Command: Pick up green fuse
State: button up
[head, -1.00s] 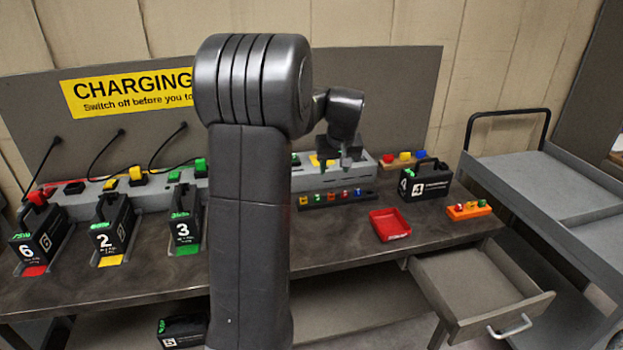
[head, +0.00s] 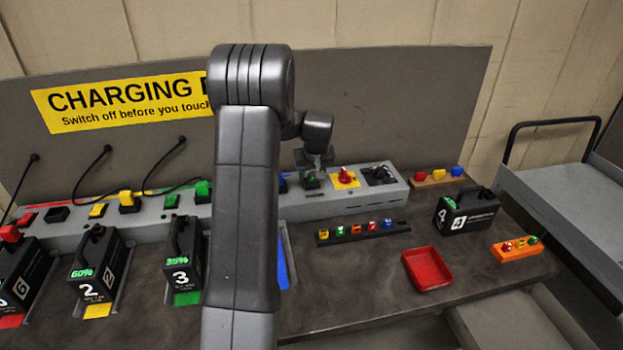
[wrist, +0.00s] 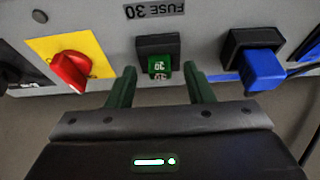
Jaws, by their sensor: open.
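The green fuse (wrist: 159,66), marked 30, sits in a black holder under a FUSE 30 label in the wrist view. In the head view the green fuse (head: 311,180) shows small on the grey charging unit, just below my wrist. My gripper (wrist: 159,73) is open, with one finger on each side of the fuse, near its front end. Nothing is held. Whether the fingers touch the fuse cannot be told. In the head view the fingers (head: 317,163) are small and partly hidden.
A red rotary switch (wrist: 72,70) on a yellow plate is left of the fuse in the wrist view; a blue plug (wrist: 262,70) is right. In the head view a fuse rack (head: 362,232), red tray (head: 428,268) and battery 4 (head: 467,212) stand on the bench.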

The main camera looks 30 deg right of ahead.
grip_shut()
